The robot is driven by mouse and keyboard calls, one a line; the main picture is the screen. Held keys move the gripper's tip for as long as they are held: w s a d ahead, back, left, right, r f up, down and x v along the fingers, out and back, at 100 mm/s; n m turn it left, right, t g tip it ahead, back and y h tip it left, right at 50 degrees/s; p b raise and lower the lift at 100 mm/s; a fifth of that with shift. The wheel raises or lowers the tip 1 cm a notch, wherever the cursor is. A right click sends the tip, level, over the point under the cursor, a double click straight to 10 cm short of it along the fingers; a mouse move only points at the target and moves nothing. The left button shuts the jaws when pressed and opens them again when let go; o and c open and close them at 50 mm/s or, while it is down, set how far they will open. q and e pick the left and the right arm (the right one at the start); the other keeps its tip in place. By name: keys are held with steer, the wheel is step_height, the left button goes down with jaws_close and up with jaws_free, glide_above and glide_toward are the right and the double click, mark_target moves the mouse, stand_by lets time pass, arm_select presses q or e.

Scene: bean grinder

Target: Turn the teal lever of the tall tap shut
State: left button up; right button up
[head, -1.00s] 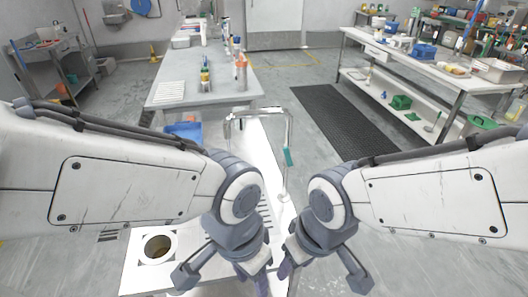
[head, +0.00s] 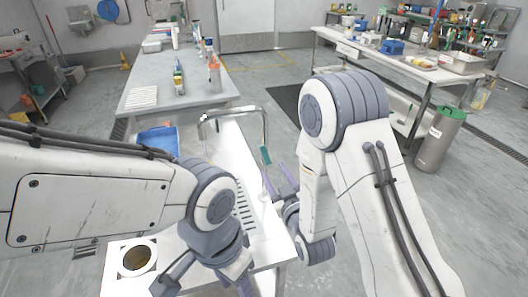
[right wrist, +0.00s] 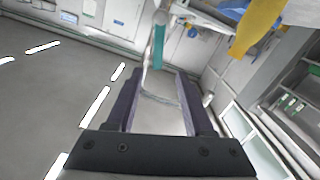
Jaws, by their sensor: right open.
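The tall chrome tap (head: 235,112) arches over the white sink counter in the head view. Its teal lever (head: 265,155) hangs down on the tap's right side. My right gripper (head: 277,172) is open, its purple fingers just right of and below the lever. In the right wrist view the teal lever (right wrist: 158,45) shows beyond the open fingertips (right wrist: 160,76), roughly in line with the gap between them. I see no contact. My left gripper (head: 215,284) is at the bottom of the head view, partly cut off, so its opening is unclear.
A blue bin (head: 158,140) stands behind the counter on the left. A grey table (head: 190,100) with bottles lies further back. The counter has a round hole (head: 137,258) at front left and a slotted drainer (head: 243,208). A metal canister (head: 440,138) stands on the right.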

mark_target(264, 152)
steer(key=p+x, duration=0.1)
steer(key=x, duration=0.2)
steer(key=p+x, duration=0.1)
steer(key=x, duration=0.5)
steer(key=shift+w+r+p, duration=0.15)
steer(key=shift+r+p, duration=0.2)
steer(key=shift+p, duration=0.05)
steer(key=shift+w+a, duration=0.1)
steer(key=shift+w, duration=0.45)
jaws_close()
stand_by(0.5)
